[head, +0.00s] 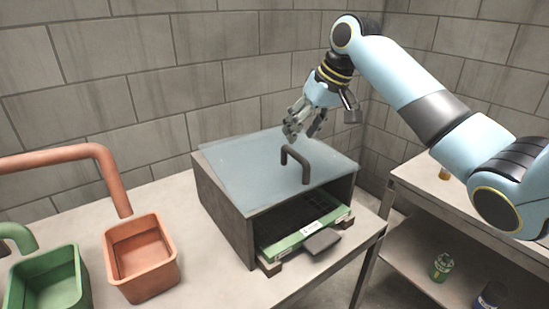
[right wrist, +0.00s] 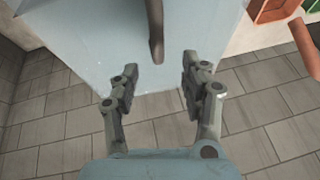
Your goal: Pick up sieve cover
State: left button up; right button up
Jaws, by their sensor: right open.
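The sieve cover (head: 250,165) is a flat grey-blue panel lying on top of a dark box. Its dark arched handle (head: 296,158) stands up near the right side of the panel. In the right wrist view the cover (right wrist: 95,45) fills the upper middle, and the handle (right wrist: 156,30) shows at the top centre. My right gripper (head: 302,128) is open and empty, above the cover and behind the handle, apart from it. In the right wrist view its fingers (right wrist: 160,70) are spread, with the handle beyond the gap between them. My left gripper is not in view.
The box (head: 225,217) has an open front with a green-edged sieve tray (head: 305,231) inside. An orange bin (head: 140,258) and a green bin (head: 45,280) stand at left under pipes. A shelf with cans (head: 440,265) is at right. A block wall stands behind.

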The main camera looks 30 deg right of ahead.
aim_at(291, 148)
jog(key=x, duration=0.7)
jog(key=shift+f, duration=0.3)
jog(key=shift+d, duration=0.1)
grip_shut()
jog(key=shift+r, duration=0.15)
